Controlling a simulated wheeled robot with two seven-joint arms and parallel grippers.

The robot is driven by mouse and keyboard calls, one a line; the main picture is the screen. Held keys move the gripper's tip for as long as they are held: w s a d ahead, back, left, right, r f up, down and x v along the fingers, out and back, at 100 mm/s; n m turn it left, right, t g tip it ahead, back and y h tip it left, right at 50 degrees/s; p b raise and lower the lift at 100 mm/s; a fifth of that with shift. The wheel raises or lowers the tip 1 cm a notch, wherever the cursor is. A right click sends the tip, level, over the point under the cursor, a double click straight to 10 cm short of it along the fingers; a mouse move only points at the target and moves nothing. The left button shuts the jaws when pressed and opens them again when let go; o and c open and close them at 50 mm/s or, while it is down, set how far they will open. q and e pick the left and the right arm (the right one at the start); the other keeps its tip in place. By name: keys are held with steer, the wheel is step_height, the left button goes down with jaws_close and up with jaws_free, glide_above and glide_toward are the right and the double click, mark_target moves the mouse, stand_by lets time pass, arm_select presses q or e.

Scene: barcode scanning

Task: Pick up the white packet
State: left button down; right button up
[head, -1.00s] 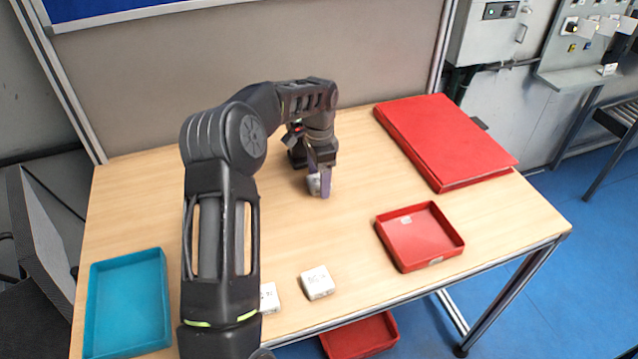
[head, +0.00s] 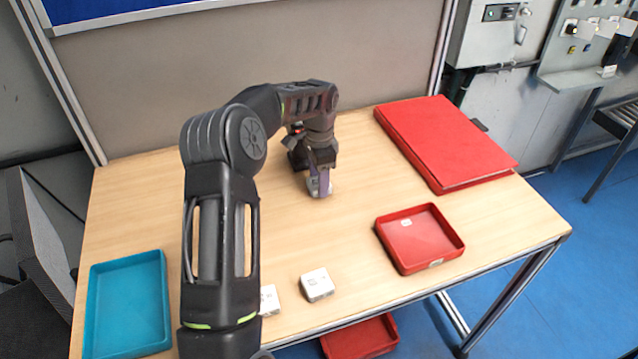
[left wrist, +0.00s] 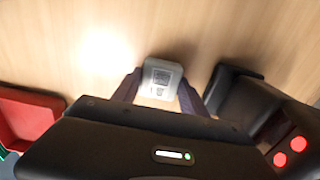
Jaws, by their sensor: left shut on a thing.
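A small white packet (head: 319,187) with dark print on top is between the two purple fingers of my left gripper (head: 320,184), at the middle back of the table. In the left wrist view the packet (left wrist: 161,79) sits between the fingertips of the left gripper (left wrist: 160,90), which is shut on it. Whether it touches the table cannot be told. Two other white packets lie near the front edge: one in the clear (head: 317,284), the other (head: 269,300) partly hidden by my left arm. My right gripper is not in view.
A black device (left wrist: 240,92) stands close beside the gripper in the left wrist view. A teal tray (head: 128,302) is at front left, a red tray (head: 420,238) at right. A red folder (head: 445,143) lies at back right. Another red tray (head: 360,337) is below the table edge.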

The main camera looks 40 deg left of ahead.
arm_select(q)
steer(key=shift+r, duration=0.1)
step_height(320, 180, up, 10)
steer(key=shift+b, duration=0.45)
stand_by(0.4)
